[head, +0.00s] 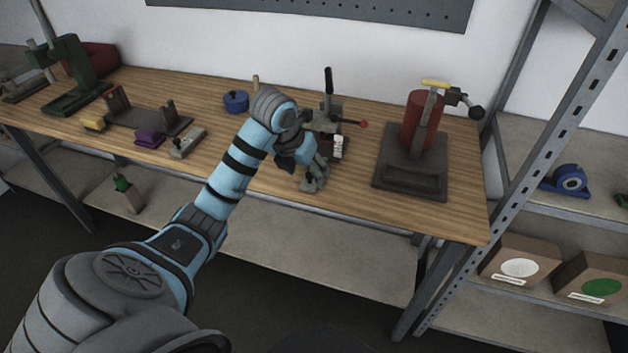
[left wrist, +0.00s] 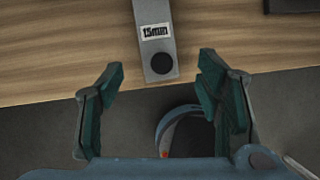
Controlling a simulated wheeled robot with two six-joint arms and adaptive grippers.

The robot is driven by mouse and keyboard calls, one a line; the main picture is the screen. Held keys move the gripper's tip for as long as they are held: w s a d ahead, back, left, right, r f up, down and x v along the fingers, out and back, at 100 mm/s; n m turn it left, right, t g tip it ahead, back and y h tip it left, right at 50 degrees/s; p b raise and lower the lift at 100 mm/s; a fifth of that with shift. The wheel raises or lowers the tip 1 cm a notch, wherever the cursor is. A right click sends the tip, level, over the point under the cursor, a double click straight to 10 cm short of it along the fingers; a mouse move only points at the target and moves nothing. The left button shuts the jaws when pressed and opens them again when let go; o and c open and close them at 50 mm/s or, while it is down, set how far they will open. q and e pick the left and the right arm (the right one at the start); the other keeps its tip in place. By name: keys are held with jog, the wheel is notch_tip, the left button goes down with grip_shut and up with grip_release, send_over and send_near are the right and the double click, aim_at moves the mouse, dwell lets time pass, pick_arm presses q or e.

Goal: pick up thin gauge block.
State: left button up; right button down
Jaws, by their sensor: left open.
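In the left wrist view a grey block (left wrist: 155,45) with a white label reading "15mm" and a black round spot lies on the wooden table by its front edge. Its far end is cut off by the frame. My left gripper (left wrist: 161,72) is open, with its two dark green fingers apart, one on either side of the block's near end and not touching it. In the head view my left gripper (head: 313,180) is over the table's front edge, and I cannot tell the block from the fingers there. My right gripper is not in view.
A lever clamp (head: 328,118) with a white label stands just behind the gripper. A red cylinder (head: 420,120) on a dark base (head: 409,178) is to the right. A green press (head: 78,80) and a dark fixture (head: 150,121) are left.

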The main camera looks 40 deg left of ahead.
pick_arm(q)
jog(key=x, duration=0.2)
jog(key=shift+w+f, duration=0.15)
jog(key=shift+f, duration=0.25)
grip_shut()
jog(key=shift+r, duration=0.1)
